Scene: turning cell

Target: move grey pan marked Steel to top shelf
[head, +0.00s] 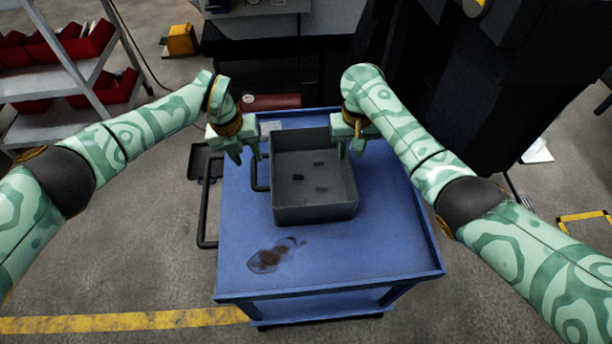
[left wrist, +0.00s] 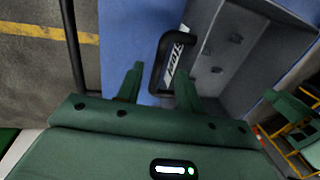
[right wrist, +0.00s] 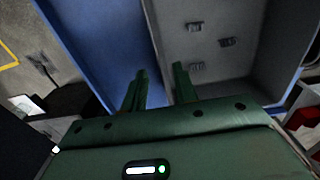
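The grey pan (head: 315,213) is an open box on the blue cart (head: 345,265), with several small dark pieces inside. In the left wrist view its near wall carries a white label (left wrist: 177,52), whose lettering I cannot read surely, behind a black handle (left wrist: 157,65). My left gripper (head: 245,155) is open at the pan's left side, with the handle ahead of and partly between its fingers, not gripped. My right gripper (head: 350,148) is open at the pan's right side. In the right wrist view the pan's wall (right wrist: 157,45) lies between its fingers; any right handle is hidden.
A grey rack (head: 65,80) with red bins (head: 95,40) stands at the upper left; its top is cut off. The cart's black push handle (head: 204,215) is at its left. A dark machine (head: 460,90) stands behind. The cart's front is clear except for a stain (head: 272,257).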

